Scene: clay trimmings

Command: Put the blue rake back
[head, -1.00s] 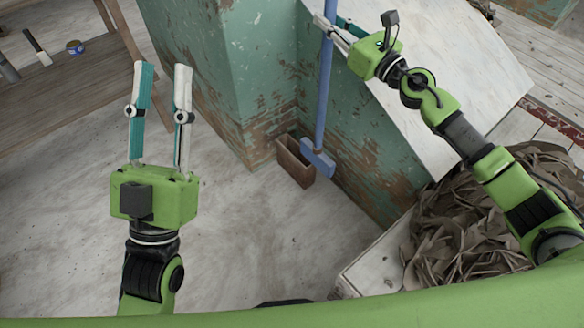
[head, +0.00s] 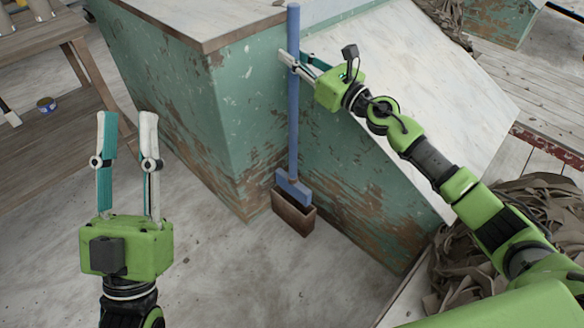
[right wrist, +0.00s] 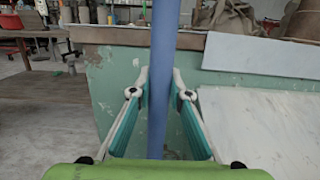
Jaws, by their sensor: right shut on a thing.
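The blue rake (head: 293,120) stands nearly upright, head down, beside the green wall. My right gripper (head: 291,58) is shut on its handle below the top end. The handle also runs between the fingers in the right wrist view (right wrist: 162,85). The rake's head is at the mouth of a rusty brown open box (head: 291,217) on the floor; its dark lower edge overlaps the opening. I cannot tell how far it is inside. My left gripper (head: 125,118) is open and empty, left of the box and well apart from it.
The peeling green block (head: 215,110) with a wooden top stands behind the rake. A pale sloping board (head: 410,90) lies to its right, with a heap of brown trimmings (head: 500,220) at the right. A wooden bench (head: 40,60) is at the left. The floor before the box is clear.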

